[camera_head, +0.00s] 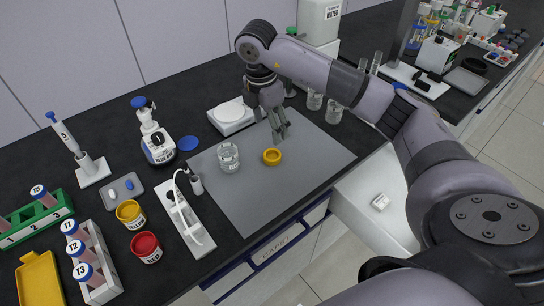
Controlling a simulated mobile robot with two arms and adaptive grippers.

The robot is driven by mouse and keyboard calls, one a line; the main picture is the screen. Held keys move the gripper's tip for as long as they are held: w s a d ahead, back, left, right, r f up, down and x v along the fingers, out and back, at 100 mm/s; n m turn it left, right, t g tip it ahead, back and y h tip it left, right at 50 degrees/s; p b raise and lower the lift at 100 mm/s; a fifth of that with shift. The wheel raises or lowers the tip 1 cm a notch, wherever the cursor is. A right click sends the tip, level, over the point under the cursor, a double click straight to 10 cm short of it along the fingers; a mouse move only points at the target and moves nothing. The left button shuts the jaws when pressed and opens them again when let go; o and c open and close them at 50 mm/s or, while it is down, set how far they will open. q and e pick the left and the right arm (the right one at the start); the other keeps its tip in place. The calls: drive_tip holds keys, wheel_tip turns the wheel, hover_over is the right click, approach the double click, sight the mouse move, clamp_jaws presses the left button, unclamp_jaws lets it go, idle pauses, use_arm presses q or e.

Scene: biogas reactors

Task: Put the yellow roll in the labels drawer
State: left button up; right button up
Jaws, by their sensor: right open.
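The yellow roll (272,157), a small ring, lies on the grey mat (240,200) on the dark bench. My right gripper (281,133) is open and points down just behind the roll, apart from it in the picture; its height above the mat is hard to tell. An open white drawer (350,208) juts out below the bench front on the right, with a small white item (381,202) in it. I cannot read a label on this drawer, and my right arm hides part of it. My left gripper is not in view.
A glass beaker (228,157) stands on the mat left of the roll. A white scale (231,115) and glass beakers (333,111) stand near my right gripper. Yellow (130,214) and red (146,247) jars stand on the left. The front of the mat is clear.

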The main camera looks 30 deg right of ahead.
hover_over(272, 154)
wheel_tip(272, 154, down, 5)
drive_tip(key=shift+a+r+p, duration=0.1)
drive_tip(key=shift+a+p, duration=0.05)
drive_tip(key=shift+p, duration=0.25)
wheel_tip(272, 154, down, 5)
drive_tip(key=shift+s+r+p, duration=0.1)
drive_tip(key=shift+s+p, duration=0.05)
drive_tip(key=shift+p, duration=0.75)
drive_tip(key=shift+f, duration=0.4)
drive_tip(key=shift+c, duration=0.2)
drive_tip(key=c, duration=1.1)
drive_tip(key=shift+r, duration=0.1)
